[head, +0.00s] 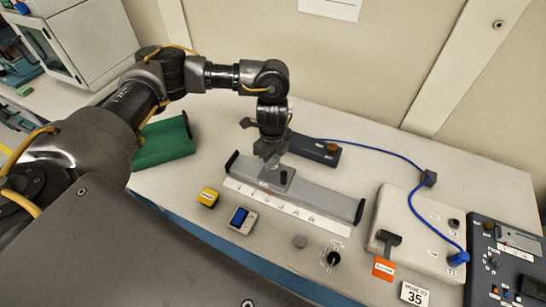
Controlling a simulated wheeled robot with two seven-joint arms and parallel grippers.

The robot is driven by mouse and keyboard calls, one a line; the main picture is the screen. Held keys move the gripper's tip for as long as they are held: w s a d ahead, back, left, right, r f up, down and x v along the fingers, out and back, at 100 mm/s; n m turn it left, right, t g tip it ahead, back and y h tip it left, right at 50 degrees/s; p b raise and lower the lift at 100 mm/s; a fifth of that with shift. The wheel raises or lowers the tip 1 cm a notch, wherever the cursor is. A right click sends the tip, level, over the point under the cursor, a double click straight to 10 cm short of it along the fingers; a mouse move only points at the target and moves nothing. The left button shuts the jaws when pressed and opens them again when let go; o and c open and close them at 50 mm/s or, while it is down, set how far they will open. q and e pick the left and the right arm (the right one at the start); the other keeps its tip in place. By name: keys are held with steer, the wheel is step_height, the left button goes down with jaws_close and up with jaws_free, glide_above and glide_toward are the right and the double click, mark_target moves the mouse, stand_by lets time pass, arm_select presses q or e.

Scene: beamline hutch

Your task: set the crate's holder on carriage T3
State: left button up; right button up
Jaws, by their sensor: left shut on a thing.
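My left gripper (270,155) points down over the grey rail (325,195), which has black end stops and a white scale strip along its front. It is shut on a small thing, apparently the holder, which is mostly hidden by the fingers. Right below it, a dark grey carriage (281,179) sits on the rail, left of the rail's middle. I cannot tell whether the held thing touches the carriage, and no T3 label is readable. A green crate-like body (163,143) with a black end lies at the left, partly behind my arm. My right gripper is not in view.
A dark block with a brown knob (332,149) stands behind the rail, with a blue cable. A white box (408,235) and a dark panel (490,265) stand right.

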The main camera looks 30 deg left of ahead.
arm_select(q)
steer(key=shift+f+b, duration=0.35)
steer(key=shift+f, duration=0.25)
stand_by(0.7)
steer(key=o, duration=1)
steer(key=shift+o, duration=0.2)
steer(key=shift+r, duration=0.1)
step_height(320, 180, up, 11)
steer(key=shift+f, duration=0.2)
